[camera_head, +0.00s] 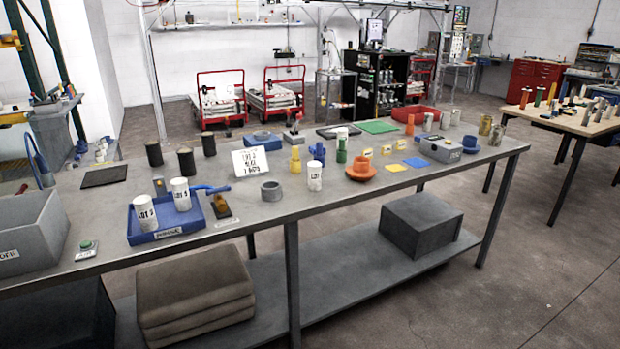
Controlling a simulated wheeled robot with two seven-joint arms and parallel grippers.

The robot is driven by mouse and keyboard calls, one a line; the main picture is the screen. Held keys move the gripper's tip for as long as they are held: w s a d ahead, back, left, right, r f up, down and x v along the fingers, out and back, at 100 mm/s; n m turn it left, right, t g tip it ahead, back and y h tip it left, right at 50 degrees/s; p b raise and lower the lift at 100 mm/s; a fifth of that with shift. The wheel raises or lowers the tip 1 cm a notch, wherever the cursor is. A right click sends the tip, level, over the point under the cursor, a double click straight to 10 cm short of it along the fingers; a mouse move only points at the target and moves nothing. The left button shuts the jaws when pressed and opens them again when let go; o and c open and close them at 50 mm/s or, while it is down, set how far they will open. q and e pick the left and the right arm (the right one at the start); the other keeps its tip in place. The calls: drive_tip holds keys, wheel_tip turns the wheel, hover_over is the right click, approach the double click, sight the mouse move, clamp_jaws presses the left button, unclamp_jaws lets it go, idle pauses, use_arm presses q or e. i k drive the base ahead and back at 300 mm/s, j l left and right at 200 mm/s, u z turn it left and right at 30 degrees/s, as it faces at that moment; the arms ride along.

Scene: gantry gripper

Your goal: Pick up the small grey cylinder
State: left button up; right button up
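A short grey cylinder (271,191) with a round opening in its top stands upright near the front edge of the long grey workbench (330,212), left of a white cylinder (314,176). Several other small greyish cylinders (445,120) stand at the back right of the same bench; which one the task means, I cannot tell for sure. Neither of my grippers is in view.
A blue tray (167,226) holds white cylinders to the left. A white sign (250,162) stands behind the short grey cylinder. An orange flanged part (361,170) sits to the right.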

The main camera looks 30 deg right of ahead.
sight(314, 168)
drive_tip(key=i+l, duration=0.65)
drive_tip(key=l+z, duration=0.05)
drive_tip(key=l, duration=0.1)
